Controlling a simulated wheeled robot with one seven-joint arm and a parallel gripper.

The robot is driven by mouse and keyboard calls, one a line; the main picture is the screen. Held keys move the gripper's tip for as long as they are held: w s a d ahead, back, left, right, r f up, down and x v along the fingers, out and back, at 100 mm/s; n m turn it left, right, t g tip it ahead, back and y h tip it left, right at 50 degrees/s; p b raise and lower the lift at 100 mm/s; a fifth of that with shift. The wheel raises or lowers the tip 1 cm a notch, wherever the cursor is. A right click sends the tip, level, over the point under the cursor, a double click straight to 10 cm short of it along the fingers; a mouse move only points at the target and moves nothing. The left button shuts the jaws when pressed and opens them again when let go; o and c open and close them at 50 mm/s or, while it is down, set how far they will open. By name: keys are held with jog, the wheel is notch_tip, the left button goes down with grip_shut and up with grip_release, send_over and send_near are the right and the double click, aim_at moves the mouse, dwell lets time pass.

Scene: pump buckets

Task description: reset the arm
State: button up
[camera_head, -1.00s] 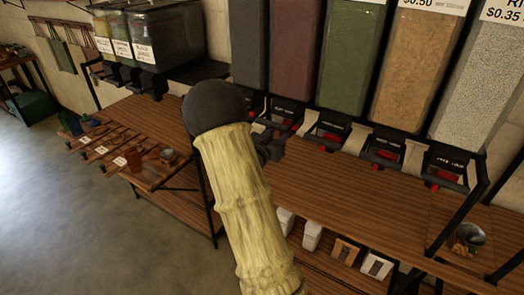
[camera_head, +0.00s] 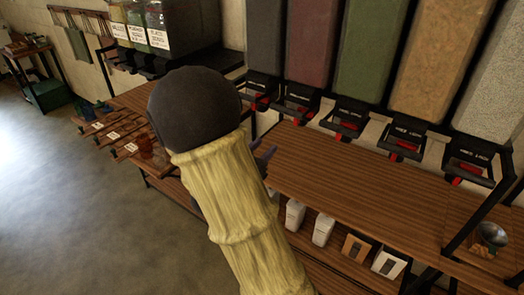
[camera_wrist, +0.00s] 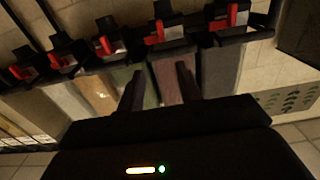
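My arm, in a yellowish sleeve with a round black joint, reaches up across the middle of the head view and hides much of my gripper. Part of my gripper (camera_head: 264,160) shows just right of the black joint, over the wooden counter (camera_head: 345,180). In the wrist view, the two dark fingers of my gripper (camera_wrist: 160,85) stand apart with nothing visible between them. Beyond them is the row of dispensers with red levers (camera_wrist: 160,32).
Tall bins of coloured grain (camera_head: 365,50) line the wall behind the counter. White containers (camera_head: 295,215) stand on the lower shelf. A small display table (camera_head: 120,140) stands at left, with open floor (camera_head: 70,220) before it. A metal bowl (camera_head: 492,235) sits at right.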

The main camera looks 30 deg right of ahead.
dwell(0.5)
jog(key=w+a+f+n+t+y, duration=0.35)
jog(key=a+f+n+y, duration=0.35)
jog(key=a+y, duration=0.5)
jog(key=s+a+f+n+g+y, duration=0.1)
jog(key=s+a+n+g+y, duration=0.1)
jog(key=s, duration=0.5)
jog(key=s+a+f+n+g+y, duration=0.2)
jog(key=s+a+n+g, duration=0.2)
jog(key=s, duration=0.3)
jog(key=shift+s+n+g+y, duration=0.2)
jog(key=shift+n+g+y, duration=0.1)
jog(key=shift+g, duration=0.55)
jog(key=shift+w+a, duration=0.1)
jog(key=shift+w, duration=0.05)
